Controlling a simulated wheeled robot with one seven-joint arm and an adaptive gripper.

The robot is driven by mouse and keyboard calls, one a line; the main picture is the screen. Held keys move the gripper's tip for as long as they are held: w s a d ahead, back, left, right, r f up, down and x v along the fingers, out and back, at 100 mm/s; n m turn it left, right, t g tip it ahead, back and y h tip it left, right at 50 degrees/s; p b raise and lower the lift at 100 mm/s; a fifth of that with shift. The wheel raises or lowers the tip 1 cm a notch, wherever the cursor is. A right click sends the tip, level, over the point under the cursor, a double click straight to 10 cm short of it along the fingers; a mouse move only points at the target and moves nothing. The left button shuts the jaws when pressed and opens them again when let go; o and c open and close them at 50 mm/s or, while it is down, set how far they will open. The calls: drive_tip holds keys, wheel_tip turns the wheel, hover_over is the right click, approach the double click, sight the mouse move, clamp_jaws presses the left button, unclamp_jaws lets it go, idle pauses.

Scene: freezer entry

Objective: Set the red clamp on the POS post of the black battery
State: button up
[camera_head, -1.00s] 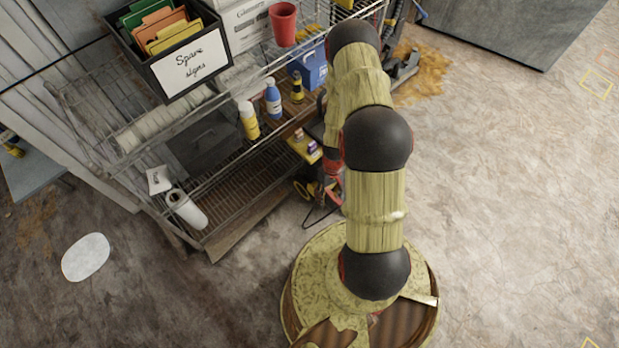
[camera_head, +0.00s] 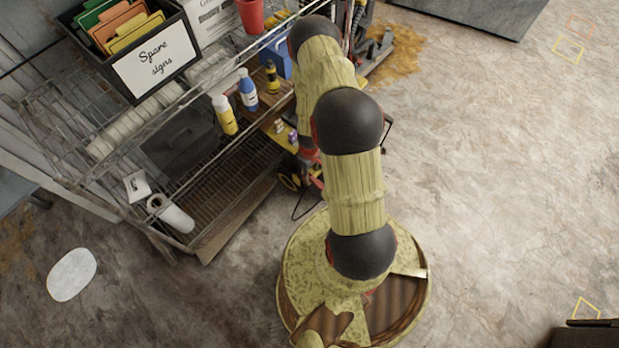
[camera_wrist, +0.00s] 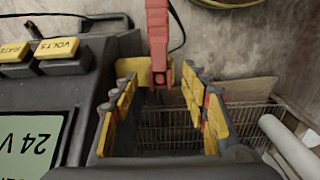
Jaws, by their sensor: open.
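The red clamp (camera_wrist: 157,35) shows at the top middle of the wrist view, its lower end between the far ends of my gripper's fingers. My gripper (camera_wrist: 160,88) is open, with yellow pads along both fingers. I see no grip on the clamp; whether a finger touches it I cannot tell. A dark unit (camera_wrist: 75,100) with VOLTS and RATE buttons and a green 24 V display is close on the left. In the head view my arm hides most of the gripper area. I cannot make out the black battery or its POS post.
A wire shelf rack (camera_head: 215,200) stands left of my arm, with a sign box (camera_head: 150,60), a yellow bottle (camera_head: 226,117), a blue bottle (camera_head: 248,92) and a white roll (camera_head: 172,213). Open floor (camera_head: 490,160) lies to the right. A dark object (camera_head: 585,337) shows at bottom right.

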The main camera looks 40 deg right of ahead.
wheel_tip(320, 180, down, 2)
drive_tip(key=shift+f+b, duration=0.25)
drive_tip(key=shift+b, duration=0.1)
drive_tip(key=shift+r, duration=0.1)
drive_tip(key=c, duration=1.1)
clamp_jaws()
